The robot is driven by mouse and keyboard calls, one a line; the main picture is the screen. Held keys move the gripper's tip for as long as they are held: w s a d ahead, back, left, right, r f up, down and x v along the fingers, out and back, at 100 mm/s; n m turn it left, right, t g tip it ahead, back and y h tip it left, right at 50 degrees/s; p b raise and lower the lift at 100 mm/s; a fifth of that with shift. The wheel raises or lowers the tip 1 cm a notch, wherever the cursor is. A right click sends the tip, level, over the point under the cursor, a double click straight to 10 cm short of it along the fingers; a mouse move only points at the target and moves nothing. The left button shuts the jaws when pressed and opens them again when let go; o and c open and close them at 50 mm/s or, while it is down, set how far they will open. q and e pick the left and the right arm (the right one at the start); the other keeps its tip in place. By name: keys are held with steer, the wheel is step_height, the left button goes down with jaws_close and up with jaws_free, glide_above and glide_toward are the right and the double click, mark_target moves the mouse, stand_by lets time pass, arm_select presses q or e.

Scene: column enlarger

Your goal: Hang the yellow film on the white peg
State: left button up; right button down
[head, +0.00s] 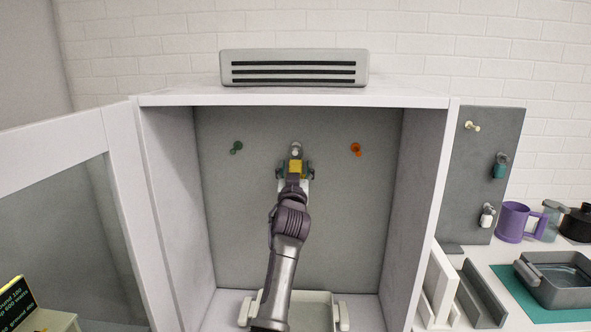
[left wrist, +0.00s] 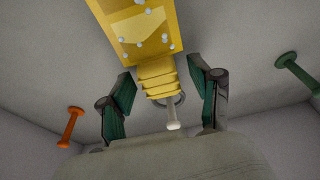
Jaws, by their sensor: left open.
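The yellow film (head: 295,167) is at the back wall of the white cabinet, just below the white peg (head: 296,149). In the left wrist view the yellow film (left wrist: 147,32) has water drops on it and a ribbed neck. A grey ring at its neck end appears to be around the white peg (left wrist: 172,117); the exact contact is partly hidden. My left gripper (head: 295,173) is open, with one green-padded finger on each side of the film's neck. In the left wrist view gaps show between the fingers and the neck. My right gripper is not in view.
A green peg (head: 237,147) and an orange peg (head: 356,149) flank the white one. The cabinet's side walls (head: 425,190) and open door (head: 60,140) bound the space. A pale tray (head: 310,299) lies on its floor. Right of it stands a grey pegboard (head: 470,205).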

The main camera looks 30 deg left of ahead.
arm_select(q)
steer(key=shift+s+d, duration=0.1)
steer(key=shift+s, duration=0.05)
steer(key=shift+p+v, duration=0.45)
steer(key=shift+v, duration=1.4)
steer(key=shift+s+f, duration=0.1)
steer(key=shift+s+d, duration=0.1)
steer(key=v, duration=1.2)
